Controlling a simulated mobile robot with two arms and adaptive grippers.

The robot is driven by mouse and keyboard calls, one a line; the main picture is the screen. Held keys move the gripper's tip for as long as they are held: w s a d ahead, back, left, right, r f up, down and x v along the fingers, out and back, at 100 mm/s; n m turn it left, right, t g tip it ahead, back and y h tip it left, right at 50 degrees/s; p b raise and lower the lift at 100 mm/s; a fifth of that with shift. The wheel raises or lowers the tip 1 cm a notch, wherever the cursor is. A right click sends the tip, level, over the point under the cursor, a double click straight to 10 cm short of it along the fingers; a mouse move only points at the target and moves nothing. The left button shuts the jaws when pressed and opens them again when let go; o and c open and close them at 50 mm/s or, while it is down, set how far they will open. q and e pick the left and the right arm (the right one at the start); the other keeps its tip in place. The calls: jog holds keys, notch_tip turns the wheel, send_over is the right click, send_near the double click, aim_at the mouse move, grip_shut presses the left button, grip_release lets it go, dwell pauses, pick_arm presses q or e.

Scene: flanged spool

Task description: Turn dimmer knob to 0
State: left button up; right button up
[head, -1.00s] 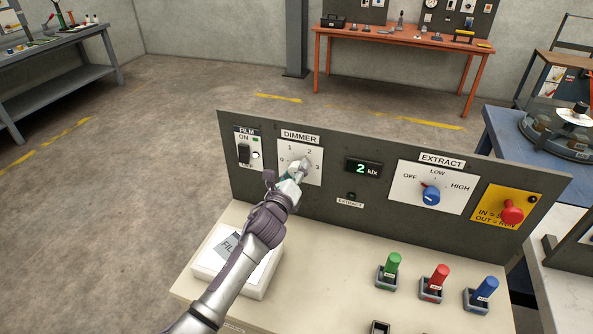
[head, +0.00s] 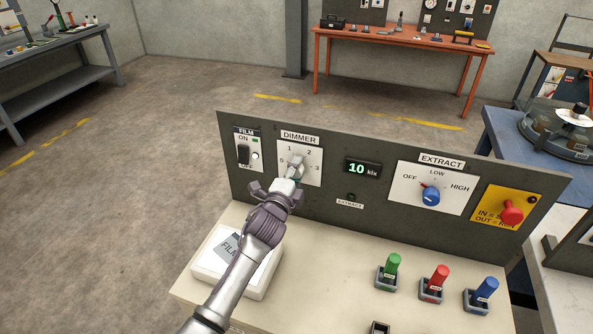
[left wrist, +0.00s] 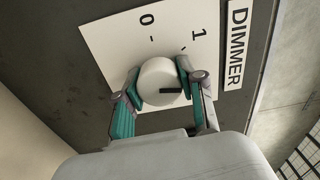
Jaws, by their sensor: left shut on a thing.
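The dimmer knob (left wrist: 158,76) is a round, cream knob with a short black mark. It sits on a white dial plate (head: 313,177) under the DIMMER label (head: 299,137). In the left wrist view the mark points right, toward the label side; the numbers 0 and 1 show above the knob and the other numbers are hidden. My left gripper (left wrist: 159,88) is shut on the knob, one finger on each side. In the head view the left gripper (head: 294,173) covers much of the dial. The display (head: 363,168) reads 10 klx. My right gripper is not in view.
Left of the dial is the FILM switch (head: 244,154). To the right are the EXTRACT knob (head: 431,195) and a red push-pull button (head: 511,211). Green, red and blue levers stand on the bench (head: 330,270), and a white box (head: 268,283) lies under my left arm.

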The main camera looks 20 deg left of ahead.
pick_arm(q)
jog(key=n, duration=0.4)
jog(key=shift+n, duration=0.3)
jog(key=n+p, duration=0.1)
jog(key=n, duration=0.4)
jog(key=n+p, duration=0.1)
jog(key=n, duration=0.4)
jog(key=shift+a+n, duration=0.1)
jog(key=shift+n, duration=0.3)
jog(key=n, duration=0.4)
jog(key=shift+n, duration=0.3)
jog(key=shift+f+p, duration=0.1)
jog(key=shift+p, duration=0.2)
jog(key=o, duration=1.1)
jog(key=shift+o, duration=0.2)
jog(key=shift+s, duration=0.15)
